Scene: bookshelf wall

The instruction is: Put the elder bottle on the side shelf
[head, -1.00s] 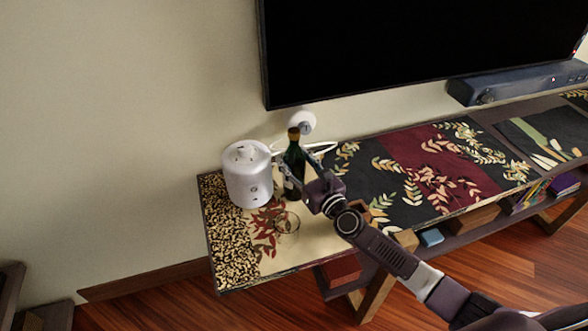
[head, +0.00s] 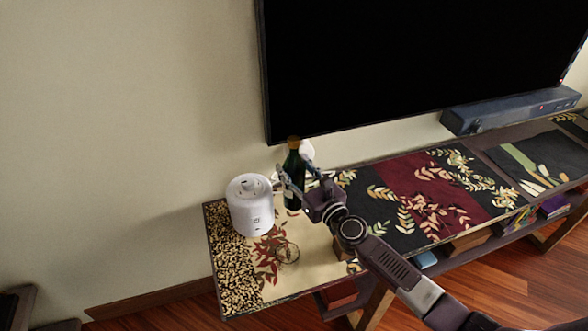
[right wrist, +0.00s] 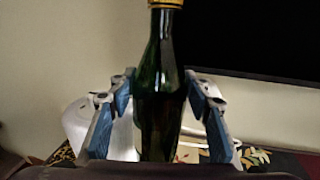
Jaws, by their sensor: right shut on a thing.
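The elder bottle (head: 295,168) is dark green glass with a gold-brown cap. It is upright at the left end of the long low console (head: 330,262). My right gripper (head: 291,163) is shut on it, one finger on each side. In the right wrist view the bottle (right wrist: 160,90) stands between the blue-padded fingers (right wrist: 155,102); its label is mostly hidden. The bottle appears raised a little above the console top. My left gripper is not in view. I cannot tell for certain which piece is the side shelf.
A white cylindrical device (head: 250,205) stands close left of the bottle. A clear glass (head: 287,252) stands in front. The large television (head: 410,70) hangs behind, and a soundbar (head: 510,108) is at right. Dark furniture (head: 25,308) shows at the lower left.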

